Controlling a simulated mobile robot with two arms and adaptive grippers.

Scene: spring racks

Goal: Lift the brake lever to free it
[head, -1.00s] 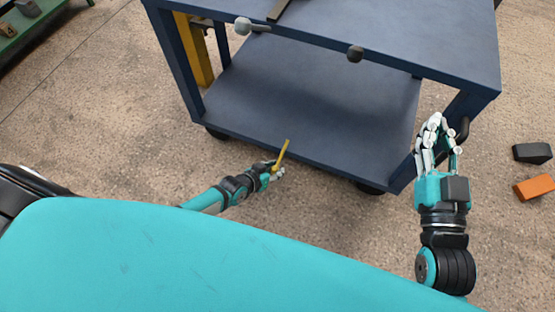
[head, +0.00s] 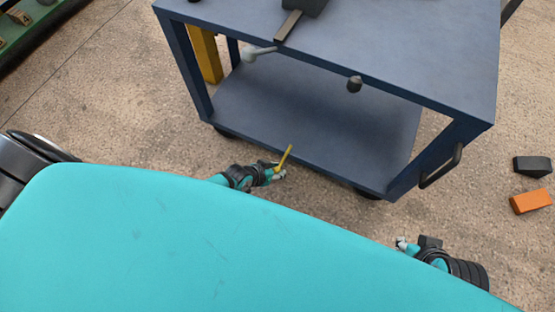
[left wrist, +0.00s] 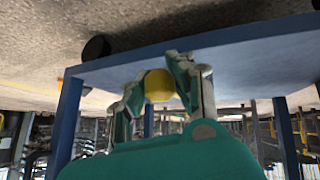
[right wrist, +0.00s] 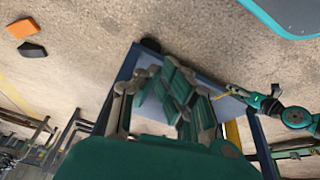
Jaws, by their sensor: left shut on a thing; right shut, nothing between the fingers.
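The brake lever is a thin yellow bar (head: 286,155) that leans up to the right at the front edge of the cart's lower shelf. My left gripper (head: 279,172) is shut on its lower part. In the left wrist view, the yellow end of the lever (left wrist: 159,85) shows between the fingers (left wrist: 158,88). The foot of the lever is hidden by the hand, so I cannot see how it joins the cart. My right gripper (head: 402,244) is shut and empty, low right of the cart; its curled fingers also show in the right wrist view (right wrist: 172,100).
The blue cart (head: 420,85) stands on wheels ahead, with a side handle (head: 441,166) at right. A light knob (head: 250,54) and dark knob (head: 354,85) jut from its top edge. Orange (head: 530,201) and black (head: 532,165) blocks lie on the floor at right.

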